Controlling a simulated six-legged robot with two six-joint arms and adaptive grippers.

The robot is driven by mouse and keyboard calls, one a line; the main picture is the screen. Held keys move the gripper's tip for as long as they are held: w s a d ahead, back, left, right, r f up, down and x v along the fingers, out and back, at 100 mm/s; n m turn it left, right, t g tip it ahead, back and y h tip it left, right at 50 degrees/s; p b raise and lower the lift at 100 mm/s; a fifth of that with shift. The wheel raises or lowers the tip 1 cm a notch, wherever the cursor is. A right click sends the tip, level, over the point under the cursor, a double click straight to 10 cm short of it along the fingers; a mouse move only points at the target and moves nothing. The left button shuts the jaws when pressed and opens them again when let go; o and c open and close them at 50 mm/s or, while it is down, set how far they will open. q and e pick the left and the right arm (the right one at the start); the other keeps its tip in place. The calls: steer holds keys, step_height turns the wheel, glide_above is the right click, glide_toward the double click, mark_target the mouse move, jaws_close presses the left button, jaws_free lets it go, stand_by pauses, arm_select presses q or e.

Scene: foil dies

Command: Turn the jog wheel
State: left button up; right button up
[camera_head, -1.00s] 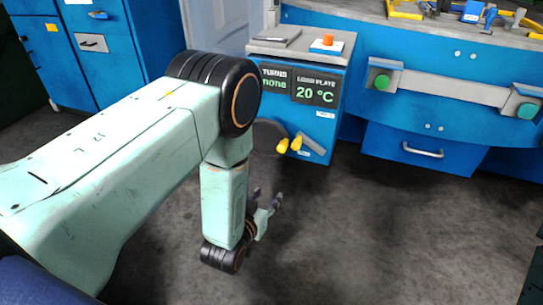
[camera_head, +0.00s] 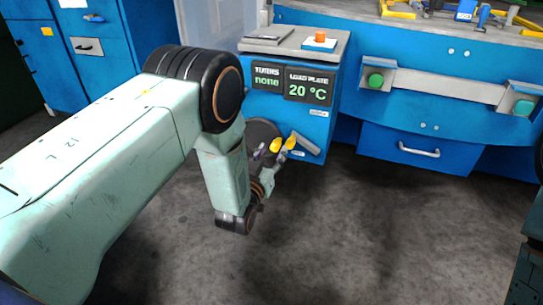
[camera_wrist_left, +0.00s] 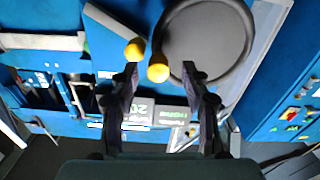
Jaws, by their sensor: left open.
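The jog wheel is a dark round disc (camera_head: 259,132) on the front of a blue cabinet, partly hidden behind my arm in the head view. It shows larger in the left wrist view (camera_wrist_left: 207,42). Two yellow knobs stand beside each other there; the lower one (camera_wrist_left: 158,69) is at the wheel's rim, the other (camera_wrist_left: 134,48) is by a grey strip. My left gripper (camera_head: 271,157) is open in front of the wheel's lower right. In the left wrist view its fingers (camera_wrist_left: 160,72) are spread either side of the lower knob; contact cannot be told.
The cabinet has displays reading "none" and "20 °C" (camera_head: 308,88) and an orange button (camera_head: 320,37) on top. A workbench with green buttons (camera_head: 376,80) and a drawer (camera_head: 419,152) stands to the right. The floor (camera_head: 350,230) in front is clear. My other arm shows at the right edge.

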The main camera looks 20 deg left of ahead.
arm_select(q)
steer(key=shift+w+d, duration=0.2)
steer(key=shift+w, duration=0.05)
jaws_close()
stand_by(0.3)
